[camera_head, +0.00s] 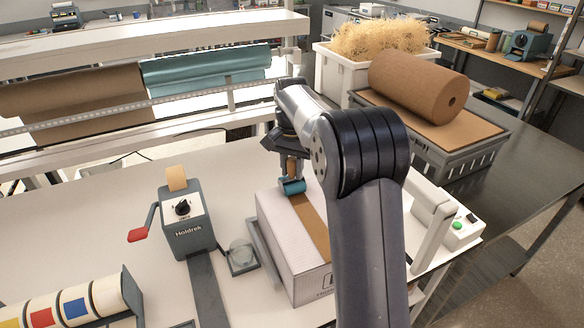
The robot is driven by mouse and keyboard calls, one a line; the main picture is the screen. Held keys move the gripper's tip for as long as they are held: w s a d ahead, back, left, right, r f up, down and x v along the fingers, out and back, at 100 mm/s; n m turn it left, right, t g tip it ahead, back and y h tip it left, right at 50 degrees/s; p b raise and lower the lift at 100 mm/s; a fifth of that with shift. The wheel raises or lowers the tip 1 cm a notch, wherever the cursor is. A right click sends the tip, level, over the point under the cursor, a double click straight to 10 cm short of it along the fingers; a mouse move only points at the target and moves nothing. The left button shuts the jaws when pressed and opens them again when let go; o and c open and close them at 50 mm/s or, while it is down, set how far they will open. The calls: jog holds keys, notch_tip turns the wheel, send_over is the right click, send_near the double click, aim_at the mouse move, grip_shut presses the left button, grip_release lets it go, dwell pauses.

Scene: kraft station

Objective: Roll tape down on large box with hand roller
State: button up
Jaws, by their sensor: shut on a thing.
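The large box (289,262) is white and stands on the table, partly hidden behind my arm. A strip of brown tape (311,221) runs along its top. My gripper (291,172) points down over the far end of the box and is shut on the hand roller (292,186). The roller has a teal cylinder, which sits at the far end of the tape. It looks in contact with the box top or just above it; I cannot tell which. The near end of the tape and the box's right side are hidden by my arm.
A grey Holdrek tape dispenser (187,222) with a red-handled crank stands left of the box. Coloured label rolls (74,304) are at the front left. A control box with a green button (459,232) is at right. Bare table (110,215) lies at the left.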

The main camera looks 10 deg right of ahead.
jog(key=shift+s, duration=0.1)
jog(key=shift+s+d+f+b, duration=0.15)
jog(key=shift+s+b, duration=0.4)
jog(key=shift+s, duration=0.6)
jog(key=shift+s+d+r+b, duration=0.1)
jog(key=shift+s+d+b, duration=0.1)
jog(key=shift+s+b, duration=0.65)
jog(key=shift+s+d+f+b, duration=0.1)
jog(key=shift+s+d+b, duration=0.15)
jog(key=shift+s, duration=1.15)
jog(key=shift+s, duration=0.1)
jog(key=shift+s, duration=0.2)
jog(key=shift+s+d+b, duration=0.15)
jog(key=shift+s+b, duration=0.2)
jog(key=shift+s, duration=0.45)
jog(key=shift+s, duration=0.1)
jog(key=shift+s+d+r+b, duration=0.1)
jog(key=shift+s+d+b, duration=0.15)
jog(key=shift+s, duration=0.85)
jog(key=shift+s+d+r+b, duration=0.15)
jog(key=shift+s+b, duration=0.15)
jog(key=shift+s, duration=0.8)
jog(key=shift+s+d+f+b, duration=0.1)
jog(key=shift+s+d+b, duration=0.15)
jog(key=shift+s, duration=0.85)
jog(key=shift+s+d+b, duration=0.15)
jog(key=shift+s+b, duration=0.2)
jog(key=shift+s, duration=0.9)
